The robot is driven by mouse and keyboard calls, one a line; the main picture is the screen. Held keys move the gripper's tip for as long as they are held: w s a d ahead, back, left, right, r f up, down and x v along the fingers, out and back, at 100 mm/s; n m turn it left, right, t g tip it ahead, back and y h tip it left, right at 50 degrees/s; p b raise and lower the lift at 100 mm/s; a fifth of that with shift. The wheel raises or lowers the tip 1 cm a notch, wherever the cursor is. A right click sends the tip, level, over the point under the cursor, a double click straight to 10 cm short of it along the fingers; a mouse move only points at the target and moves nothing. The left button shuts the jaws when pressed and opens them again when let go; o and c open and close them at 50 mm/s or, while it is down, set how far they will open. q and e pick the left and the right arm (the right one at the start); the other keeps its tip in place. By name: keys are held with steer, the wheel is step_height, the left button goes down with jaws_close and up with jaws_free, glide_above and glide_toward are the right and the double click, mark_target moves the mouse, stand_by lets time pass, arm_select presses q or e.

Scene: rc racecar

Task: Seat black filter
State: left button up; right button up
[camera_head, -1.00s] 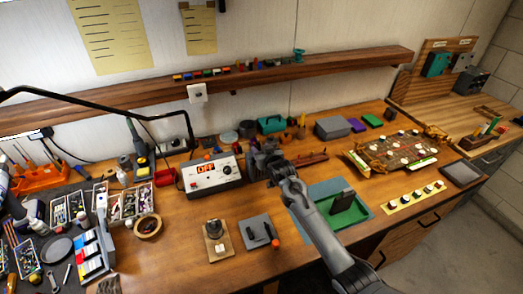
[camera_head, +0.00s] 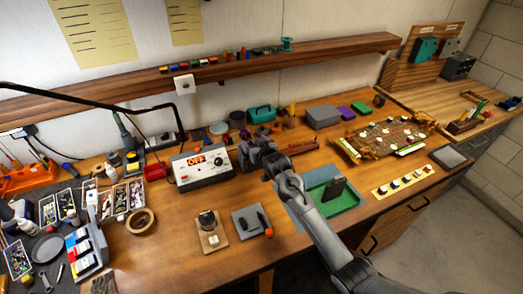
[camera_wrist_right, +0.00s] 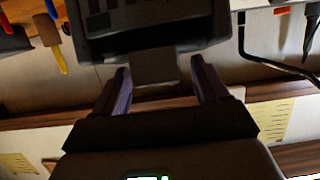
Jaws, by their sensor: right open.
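A dark upright slab (camera_head: 336,187) stands tilted in a green tray (camera_head: 348,202) on the bench; I cannot tell for sure that it is the black filter. My right arm reaches in from the lower right, past the tray's left side. My right gripper (camera_head: 264,160) is beside the white box marked OFF (camera_head: 203,167), over dark grey gear, and blends into it. In the right wrist view its two fingers (camera_wrist_right: 161,88) are apart. A large dark slotted body (camera_wrist_right: 150,25) with a grey tab lies just beyond them; contact is unclear. My left gripper is not in view.
A grey pad with small tools (camera_head: 251,220) and a small wooden stand (camera_head: 211,232) are in front. A circuit-like board (camera_head: 385,140) lies at right. A wall shelf (camera_head: 260,68) runs behind; a lamp arm (camera_head: 90,98) crosses the left.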

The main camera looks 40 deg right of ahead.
steer(key=v, duration=0.8)
steer(key=shift+b, duration=0.4)
steer(key=shift+w, duration=0.1)
steer(key=shift+a, duration=0.1)
steer(key=s+a+f+n+g+y+p, duration=0.1)
steer(key=s+a+g+p, duration=0.1)
steer(key=s+a, duration=0.2)
steer(key=s+a+f+n+g+y+p, duration=0.1)
steer(key=s+a+f+p, duration=0.1)
steer(key=s, duration=0.6)
steer(key=s+a+f+n+g+y+p, duration=0.1)
steer(key=s+a+f+g+p, duration=0.1)
steer(key=s+a, duration=0.4)
steer(key=shift+s+a+f+g+p, duration=0.3)
steer(key=shift+a+p, duration=0.25)
steer(key=shift+p, duration=0.3)
steer(key=s+a+r+n+g+p, duration=0.1)
steer(key=s+a+g+p, duration=0.1)
steer(key=s, duration=0.7)
steer(key=s+a+r+n+g+y+p, duration=0.1)
steer(key=s+a+g+p, duration=0.1)
steer(key=s+a, duration=0.3)
steer(key=s, duration=0.3)
steer(key=shift+s+a+r+g, duration=0.15)
steer(key=shift+s+r+g, duration=0.05)
steer(key=shift+s+g, duration=0.2)
